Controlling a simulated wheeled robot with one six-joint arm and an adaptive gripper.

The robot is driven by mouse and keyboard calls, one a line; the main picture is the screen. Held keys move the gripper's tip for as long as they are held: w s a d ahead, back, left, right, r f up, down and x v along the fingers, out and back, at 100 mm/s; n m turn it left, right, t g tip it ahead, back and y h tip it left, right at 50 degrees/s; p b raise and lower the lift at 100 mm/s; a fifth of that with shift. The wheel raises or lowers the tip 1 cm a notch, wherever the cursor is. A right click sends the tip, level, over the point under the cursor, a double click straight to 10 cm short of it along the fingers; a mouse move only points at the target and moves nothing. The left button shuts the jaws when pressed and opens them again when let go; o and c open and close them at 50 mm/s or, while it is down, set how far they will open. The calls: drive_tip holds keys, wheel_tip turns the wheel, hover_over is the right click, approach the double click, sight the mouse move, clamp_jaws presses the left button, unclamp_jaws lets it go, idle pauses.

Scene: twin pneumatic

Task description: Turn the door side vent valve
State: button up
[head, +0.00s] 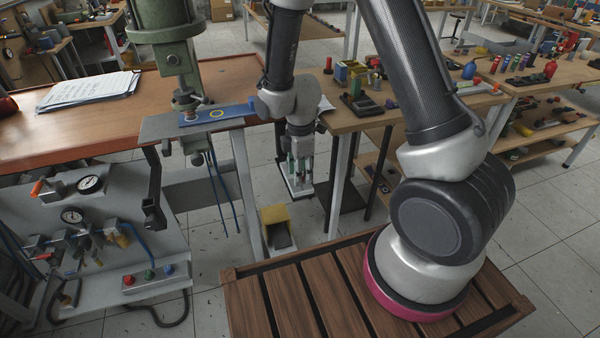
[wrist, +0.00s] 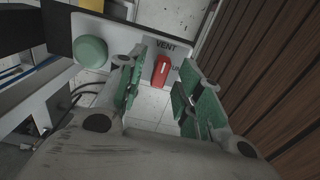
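The vent valve shows in the wrist view as a small red handle (wrist: 161,70) under the printed word VENT on a pale panel (wrist: 150,45). My gripper (wrist: 158,92) is open, with its green-padded fingers on the left and right of the red handle in the picture. A gap shows on both sides, and I see no contact. Nothing is held. In the head view, my gripper (head: 300,178) points down beside the bench, and the red handle cannot be made out there.
A round green knob (wrist: 91,52) sits left of the handle. In the head view, a pneumatic panel (head: 110,255) with gauges and valves stands at the left. A press (head: 175,50) stands on the brown bench. A yellow-covered pedal (head: 276,228) lies on the floor below my gripper.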

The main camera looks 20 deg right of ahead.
drive_tip(key=shift+f, duration=0.35)
clamp_jaws()
